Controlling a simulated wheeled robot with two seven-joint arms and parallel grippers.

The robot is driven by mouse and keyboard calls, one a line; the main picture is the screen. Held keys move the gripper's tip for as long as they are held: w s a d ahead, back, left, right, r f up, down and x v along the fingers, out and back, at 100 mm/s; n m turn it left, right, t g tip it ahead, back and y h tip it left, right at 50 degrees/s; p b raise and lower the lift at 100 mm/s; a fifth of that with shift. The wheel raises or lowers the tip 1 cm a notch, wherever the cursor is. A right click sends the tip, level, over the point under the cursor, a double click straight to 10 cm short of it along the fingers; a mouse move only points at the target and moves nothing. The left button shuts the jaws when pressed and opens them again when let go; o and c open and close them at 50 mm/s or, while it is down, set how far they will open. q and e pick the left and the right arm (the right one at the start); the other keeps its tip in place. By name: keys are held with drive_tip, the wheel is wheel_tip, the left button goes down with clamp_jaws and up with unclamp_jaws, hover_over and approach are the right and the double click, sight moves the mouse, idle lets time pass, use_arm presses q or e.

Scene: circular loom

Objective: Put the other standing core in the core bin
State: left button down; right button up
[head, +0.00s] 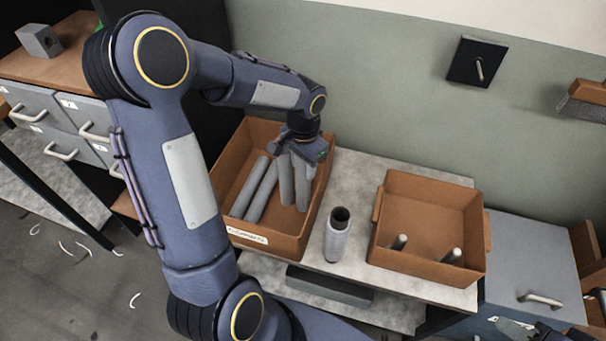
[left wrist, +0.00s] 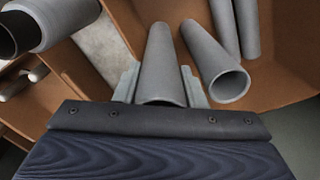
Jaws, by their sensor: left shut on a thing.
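My left gripper (head: 303,158) is over the right part of the left brown bin (head: 303,226), pointing down. It is shut on a grey tube core (left wrist: 161,62), held upright or nearly so inside the bin walls. Whether its lower end touches the floor of the bin is hidden. Several other grey cores are in this bin; one (head: 286,178) leans close beside the held one, and two (head: 263,192) lie slanted at the left. A grey cylinder (head: 338,240) with a dark hollow top stands upright on the table between the bins.
A second brown bin (head: 428,205) stands to the right with two short grey rods in it. The pale table top (head: 352,172) is clear behind the standing cylinder. A wall with a black peg plate (head: 477,62) is behind. Drawers (head: 40,112) are at the left.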

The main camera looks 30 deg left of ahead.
use_arm(q)
drive_tip(key=shift+f, duration=2.05)
drive_tip(key=shift+f+b, duration=0.15)
drive_tip(key=shift+b, duration=0.2)
drive_tip(key=c, duration=1.2)
unclamp_jaws()
wheel_tip(320, 180, up, 13)
drive_tip(key=p, duration=0.1)
drive_tip(key=s+d+r+n+t+h, duration=0.1)
drive_tip(key=s+d+t, duration=0.1)
drive_tip(key=s, duration=0.4)
drive_tip(key=s+d+r+n+t+h, duration=0.1)
drive_tip(key=s+d+n, duration=0.1)
drive_tip(key=s, duration=0.5)
drive_tip(key=s+d+r+n+t+h, duration=0.1)
drive_tip(key=s+d+n+t, duration=0.1)
drive_tip(key=s, duration=0.4)
drive_tip(key=shift+s+d+r+t+h, duration=0.15)
drive_tip(key=shift+d+t+h, duration=0.15)
drive_tip(key=shift+h, duration=0.1)
